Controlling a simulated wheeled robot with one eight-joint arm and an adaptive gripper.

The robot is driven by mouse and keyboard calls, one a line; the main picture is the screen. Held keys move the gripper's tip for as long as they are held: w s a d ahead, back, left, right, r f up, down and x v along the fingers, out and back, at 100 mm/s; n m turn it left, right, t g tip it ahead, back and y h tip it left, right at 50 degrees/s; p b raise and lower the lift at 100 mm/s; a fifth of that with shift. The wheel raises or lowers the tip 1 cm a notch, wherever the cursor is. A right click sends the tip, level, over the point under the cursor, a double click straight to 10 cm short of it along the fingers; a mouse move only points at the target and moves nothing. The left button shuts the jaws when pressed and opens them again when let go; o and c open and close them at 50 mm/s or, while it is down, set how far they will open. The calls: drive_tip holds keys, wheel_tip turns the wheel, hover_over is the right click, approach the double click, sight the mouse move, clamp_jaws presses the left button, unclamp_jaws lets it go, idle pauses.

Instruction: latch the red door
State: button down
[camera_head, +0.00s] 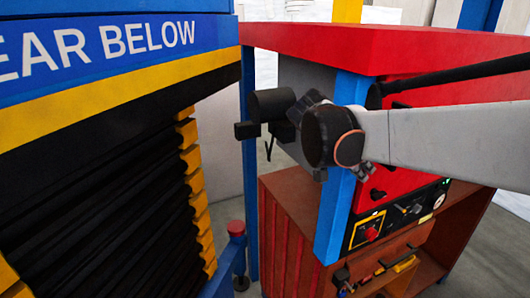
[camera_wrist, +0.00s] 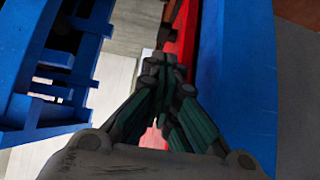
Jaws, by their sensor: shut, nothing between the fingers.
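A red panel (camera_head: 404,181) that may be the red door shows behind my arm in the head view, beside a blue post (camera_head: 337,215). Small dark fittings sit on it, but I cannot tell which is the latch. My arm crosses in front and hides much of the panel. In the wrist view my gripper (camera_wrist: 162,62) is shut and empty, its fingertips close to a narrow red strip (camera_wrist: 185,38) beside a blue beam (camera_wrist: 235,75). I cannot tell whether they touch. The fingertips are not clear in the head view.
A machine with black bellows (camera_head: 95,180) and a blue sign (camera_head: 100,45) stands at left. A red top (camera_head: 385,45) overhangs the panel. A control panel (camera_head: 395,212) and a red-brown cabinet (camera_head: 290,240) with tools are below. Blue framework (camera_wrist: 60,75) lies left in the wrist view.

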drive_tip(key=p, duration=0.1)
approach(384, 193)
drive_tip(key=x, duration=0.4)
drive_tip(key=shift+d+f, duration=0.15)
drive_tip(key=shift+f, duration=0.05)
drive_tip(key=shift+s+a+f+t+h+b, duration=0.2)
drive_tip(key=shift+h+b, duration=0.4)
drive_tip(key=shift+b, duration=0.45)
drive_tip(key=shift+w+a+f+t+h+b, duration=0.1)
drive_tip(key=shift+a+f+t+h+b, duration=0.15)
drive_tip(key=shift+h+b, duration=0.55)
